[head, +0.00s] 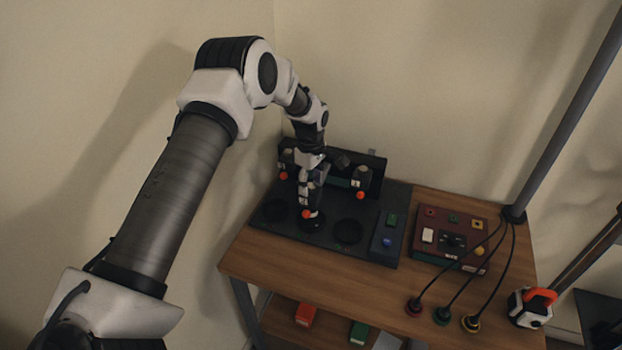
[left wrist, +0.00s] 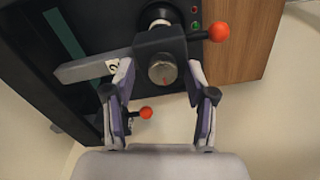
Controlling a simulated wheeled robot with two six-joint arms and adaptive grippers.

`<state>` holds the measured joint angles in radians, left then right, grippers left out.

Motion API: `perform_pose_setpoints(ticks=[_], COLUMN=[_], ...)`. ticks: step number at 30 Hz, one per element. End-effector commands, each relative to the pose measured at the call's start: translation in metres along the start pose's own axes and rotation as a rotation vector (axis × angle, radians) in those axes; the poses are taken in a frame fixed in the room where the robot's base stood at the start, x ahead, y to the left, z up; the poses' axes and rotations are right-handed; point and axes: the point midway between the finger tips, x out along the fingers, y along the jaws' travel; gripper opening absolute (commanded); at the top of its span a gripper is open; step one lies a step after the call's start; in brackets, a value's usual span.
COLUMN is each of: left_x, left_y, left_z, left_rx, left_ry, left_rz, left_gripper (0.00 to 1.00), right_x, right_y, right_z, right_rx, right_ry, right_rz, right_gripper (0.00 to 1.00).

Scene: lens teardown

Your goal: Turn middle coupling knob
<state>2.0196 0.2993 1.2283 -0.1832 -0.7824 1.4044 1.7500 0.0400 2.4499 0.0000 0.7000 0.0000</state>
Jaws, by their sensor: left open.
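My left gripper (head: 311,186) reaches down over the middle of the dark panel (head: 273,226). In the left wrist view its two fingers (left wrist: 160,76) are open, one on each side of a round metallic knob (left wrist: 163,70). Gaps show between the knob and both fingers. The knob sits on a dark coupling block (left wrist: 160,42) with a flat arm marked 2 and a lever ending in a red ball (left wrist: 218,32). In the head view the gripper mostly hides the knob; a red ball (head: 306,214) shows below it. My right gripper is not in view.
Other couplings with red balls (head: 361,196) stand on the panel's back. A dark red box (head: 449,229) with buttons is to the right. Several cabled plugs (head: 441,316) lie near the table's front. A grey pole (head: 565,105) rises at the right. Bare wood (head: 330,278) lies in front.

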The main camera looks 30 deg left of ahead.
Motion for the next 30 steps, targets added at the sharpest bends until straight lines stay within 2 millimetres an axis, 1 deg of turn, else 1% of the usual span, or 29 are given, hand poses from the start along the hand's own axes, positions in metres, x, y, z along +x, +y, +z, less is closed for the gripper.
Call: perform_pose_setpoints(ticks=[5,6,8,9,10,11,23,30], left_x=[0.0005,0.0005,0.0005,0.0005,0.0006,0.0007,0.0025,0.0034], left_y=[0.0002,0.0002,0.0002,0.0002,0.0,-0.0001,-0.0012,-0.0013], left_z=[0.0001,0.0001,0.0001,0.0001,0.0001,0.0001,0.0004,0.0006], left_rx=[0.0,0.0,0.0,0.0,0.0,0.0,0.035,0.154], left_ry=[0.0,0.0,0.0,0.0,0.0,0.0,-0.001,-0.002], left_rz=[0.001,0.001,0.001,0.001,0.0,0.0,-0.004,-0.006], left_gripper=[0.56,0.49,0.27,0.13,0.03,0.0,0.0,0.0], right_x=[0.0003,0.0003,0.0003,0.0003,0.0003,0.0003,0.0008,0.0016], right_y=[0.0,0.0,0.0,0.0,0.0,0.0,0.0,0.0], right_z=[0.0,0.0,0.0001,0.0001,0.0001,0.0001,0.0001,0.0], right_rx=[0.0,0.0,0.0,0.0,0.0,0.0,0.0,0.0], right_ry=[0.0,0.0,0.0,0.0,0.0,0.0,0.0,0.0], right_rz=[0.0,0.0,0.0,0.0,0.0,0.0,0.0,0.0], right_gripper=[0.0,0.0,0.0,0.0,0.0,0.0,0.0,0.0])
